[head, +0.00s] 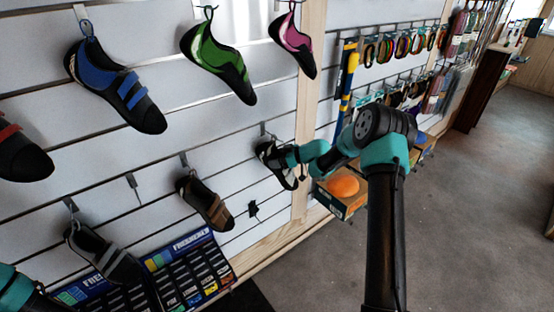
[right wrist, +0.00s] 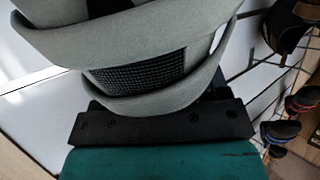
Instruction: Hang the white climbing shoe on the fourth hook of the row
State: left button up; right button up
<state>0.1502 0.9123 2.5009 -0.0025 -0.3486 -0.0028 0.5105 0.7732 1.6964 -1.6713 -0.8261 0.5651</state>
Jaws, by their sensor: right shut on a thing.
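The white climbing shoe (head: 270,154), pale with black parts, is at the right end of the lower row on the slatted wall. The fourth hook (head: 263,129) shows just above it. Whether the shoe's loop is around the hook or only beside it, I cannot tell. My right gripper (head: 291,158) is shut on the shoe from its right side. In the right wrist view, the shoe's light grey straps (right wrist: 130,35) fill the space before the black gripper (right wrist: 160,124). Only a teal part of my left arm shows at the lower left in the head view.
A grey shoe (head: 92,243) and a brown shoe (head: 206,202) hang in the same row, with an empty hook (head: 134,188) between them. Blue (head: 110,85), green (head: 215,65) and pink (head: 294,45) shoes hang above. An orange item (head: 342,186) sits in a box below right.

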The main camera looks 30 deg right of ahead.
jog(key=o, duration=1.1)
jog(key=v, duration=1.7)
jog(key=shift+s+d, duration=0.1)
jog(key=shift+s, duration=0.1)
